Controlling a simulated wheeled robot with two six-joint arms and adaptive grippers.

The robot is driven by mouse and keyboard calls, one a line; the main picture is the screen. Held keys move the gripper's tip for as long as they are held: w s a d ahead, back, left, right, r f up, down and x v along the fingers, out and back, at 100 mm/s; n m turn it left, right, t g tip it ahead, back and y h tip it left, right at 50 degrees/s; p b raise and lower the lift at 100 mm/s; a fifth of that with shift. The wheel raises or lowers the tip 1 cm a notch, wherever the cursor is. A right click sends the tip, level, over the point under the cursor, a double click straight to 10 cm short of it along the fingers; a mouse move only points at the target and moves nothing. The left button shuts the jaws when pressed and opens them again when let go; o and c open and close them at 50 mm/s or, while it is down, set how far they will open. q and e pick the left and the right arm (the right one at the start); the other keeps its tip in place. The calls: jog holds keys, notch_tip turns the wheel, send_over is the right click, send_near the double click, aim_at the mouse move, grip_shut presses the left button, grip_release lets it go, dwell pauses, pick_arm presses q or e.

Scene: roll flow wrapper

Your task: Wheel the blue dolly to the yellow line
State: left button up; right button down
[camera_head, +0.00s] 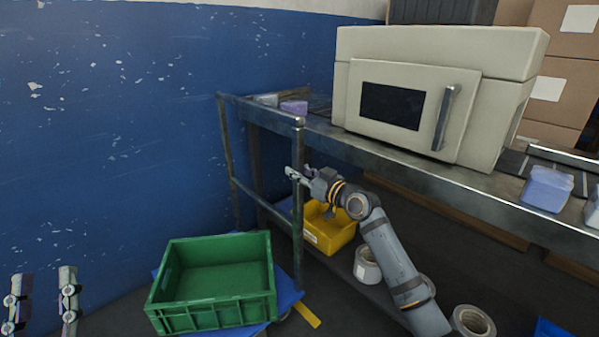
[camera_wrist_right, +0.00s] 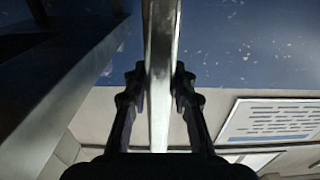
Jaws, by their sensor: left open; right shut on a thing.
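The blue dolly (camera_head: 287,292) stands on the floor, mostly hidden by the green crate (camera_head: 213,312) on it. A grey metal push frame (camera_head: 259,107) rises at its far right side. My right gripper (camera_head: 292,174) is shut on the frame's right upright. In the right wrist view, the upright (camera_wrist_right: 160,75) runs between the fingertips of my right gripper (camera_wrist_right: 159,82). My left gripper (camera_head: 43,288) is open and empty at the lower left, apart from the dolly. A short piece of the yellow line (camera_head: 306,314) shows on the floor just right of the dolly.
A conveyor table (camera_head: 420,160) with a beige wrapping machine (camera_head: 425,95) stands at the right. Under it are a yellow bin (camera_head: 325,236) and white rolls (camera_head: 367,267). A blue wall (camera_head: 110,130) stands behind and left of the dolly.

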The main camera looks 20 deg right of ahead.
jog(key=shift+d+r, duration=0.1)
jog(key=shift+d, duration=0.05)
jog(key=c, duration=1.5)
grip_release()
jog(key=o, duration=0.4)
jog(key=shift+w+d, duration=0.1)
jog(key=shift+d, duration=0.1)
jog(key=shift+a, duration=0.1)
jog(key=v, duration=0.6)
jog(key=shift+v, duration=0.8)
